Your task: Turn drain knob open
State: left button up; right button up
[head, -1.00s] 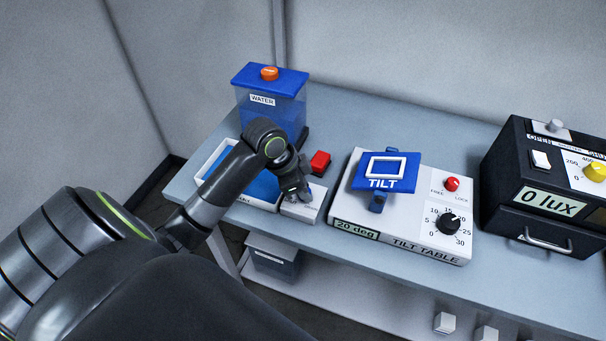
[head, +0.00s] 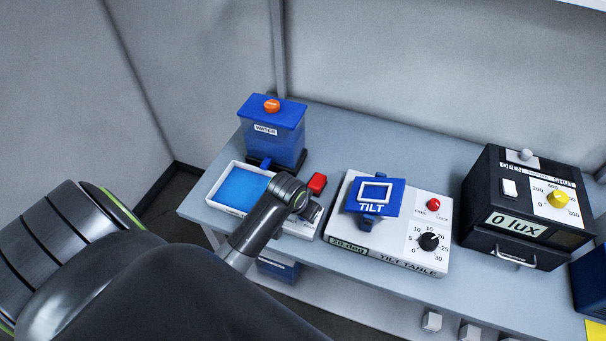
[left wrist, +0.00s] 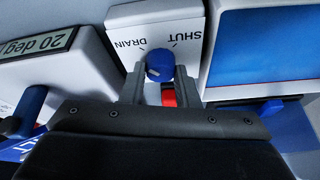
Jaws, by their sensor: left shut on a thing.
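The drain knob (left wrist: 159,64) is a round blue knob on a white panel (left wrist: 158,20) printed SHUT and DRAIN, seen upside down in the left wrist view. My left gripper (left wrist: 159,78) has one finger on each side of the knob and is shut on it. A small pale mark shows on the knob; I cannot tell which label it points to. My right gripper is not in view.
A red block (head: 317,183) is behind the gripper. The WATER tank (head: 287,145) stands behind the tray. The tilt table (head: 345,226) is close on the right, with a black lux box (head: 480,205) farther right. The bench (head: 420,160) is clear behind them.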

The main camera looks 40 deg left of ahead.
pick_arm(q)
jog(key=shift+n, duration=0.3)
jog(key=o, duration=1)
jog(key=shift+r, duration=0.1)
jog(key=v, duration=1.7)
jog(key=shift+d+r, duration=0.15)
jog(key=shift+d, duration=0.05)
